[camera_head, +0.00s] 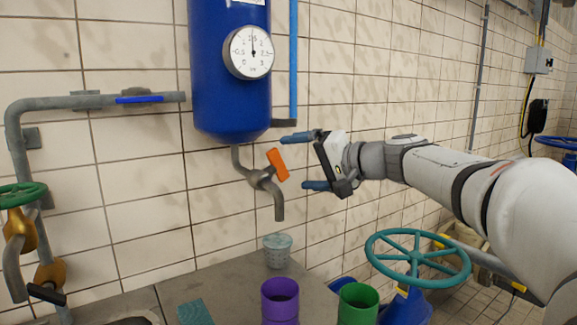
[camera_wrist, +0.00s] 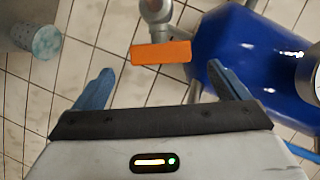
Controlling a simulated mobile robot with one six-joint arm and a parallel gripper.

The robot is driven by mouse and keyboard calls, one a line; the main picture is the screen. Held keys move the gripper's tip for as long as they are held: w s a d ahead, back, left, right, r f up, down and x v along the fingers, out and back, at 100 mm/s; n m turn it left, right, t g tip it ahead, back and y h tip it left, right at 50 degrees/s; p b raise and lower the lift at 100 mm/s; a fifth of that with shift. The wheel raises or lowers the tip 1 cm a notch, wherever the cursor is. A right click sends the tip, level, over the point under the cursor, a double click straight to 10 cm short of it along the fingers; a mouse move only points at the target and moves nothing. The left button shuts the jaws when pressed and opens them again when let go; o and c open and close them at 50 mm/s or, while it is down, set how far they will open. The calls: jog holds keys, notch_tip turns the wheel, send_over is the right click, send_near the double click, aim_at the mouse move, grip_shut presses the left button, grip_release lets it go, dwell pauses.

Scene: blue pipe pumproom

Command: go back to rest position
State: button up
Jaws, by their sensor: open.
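My gripper (camera_head: 298,162) is open and empty in the head view. Its two blue fingers point left toward the tap with the orange handle (camera_head: 277,164), under the blue tank (camera_head: 231,75). In the wrist view, my gripper (camera_wrist: 168,82) has its fingers spread apart. The orange handle (camera_wrist: 161,52) lies ahead of the gap between them, and I see no contact. The blue tank also shows in the wrist view (camera_wrist: 255,60). A grey perforated cup (camera_head: 278,252) stands on the counter below the spout.
A purple pipe piece (camera_head: 280,302) and a green one (camera_head: 357,304) stand at the front. A teal handwheel (camera_head: 418,255) is below my arm. A gauge (camera_head: 248,52) is on the tank. Pipes with a green wheel (camera_head: 20,195) are at left. The tiled wall is close behind.

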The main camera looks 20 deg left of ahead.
jog(key=v, duration=0.2)
jog(key=shift+s+d, duration=0.15)
jog(key=shift+d, duration=0.15)
jog(key=s+d+f+g+h+p, duration=0.1)
jog(key=s+d+f+h+p, duration=0.5)
jog(key=s+d+f, duration=0.3)
jog(key=s+d+f+g+h+p, duration=0.2)
jog(key=s+d+f+h+p, duration=0.5)
jog(key=s+d, duration=0.8)
jog(key=d+f+h, duration=0.1)
jog(key=d+f, duration=0.1)
jog(key=d, duration=0.1)
jog(key=shift+s+f+m+h, duration=0.3)
jog(key=shift+s+f+h, duration=0.05)
jog(key=shift+s+h, duration=0.05)
jog(key=shift+d, duration=0.15)
jog(key=shift+c, duration=0.2)
